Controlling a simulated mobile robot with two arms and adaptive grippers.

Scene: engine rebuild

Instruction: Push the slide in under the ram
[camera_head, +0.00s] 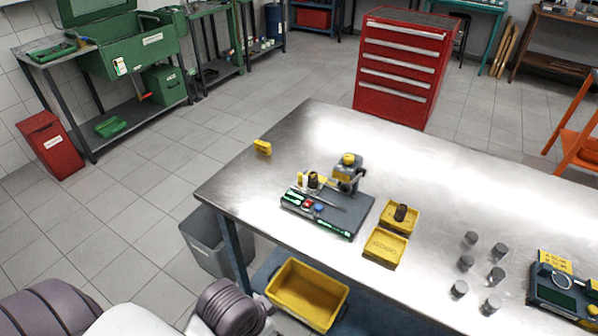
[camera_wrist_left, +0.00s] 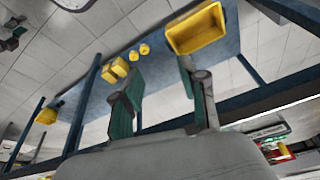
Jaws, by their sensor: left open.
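A small press stands on the metal workbench (camera_head: 460,170) in the head view. It has a dark base plate (camera_head: 350,213) and an upright head with a yellow top, the ram (camera_head: 348,162). Left of the ram sits a small yellow piece that looks like the slide (camera_head: 303,178), with a dark cylindrical part (camera_head: 313,181) on it. The slide appears to be out to the side of the ram; its exact fit is too small to tell. My left gripper (camera_wrist_left: 157,85) is open and empty in the left wrist view, away from the press. My right gripper is not in view.
Two yellow trays (camera_head: 384,250) lie right of the press, the rear one holding a dark cylinder (camera_head: 401,212). Several grey cylinders (camera_head: 466,263) stand farther right. A yellow block (camera_head: 263,147) sits near the left edge. A yellow bin (camera_head: 304,292) is on the lower shelf.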

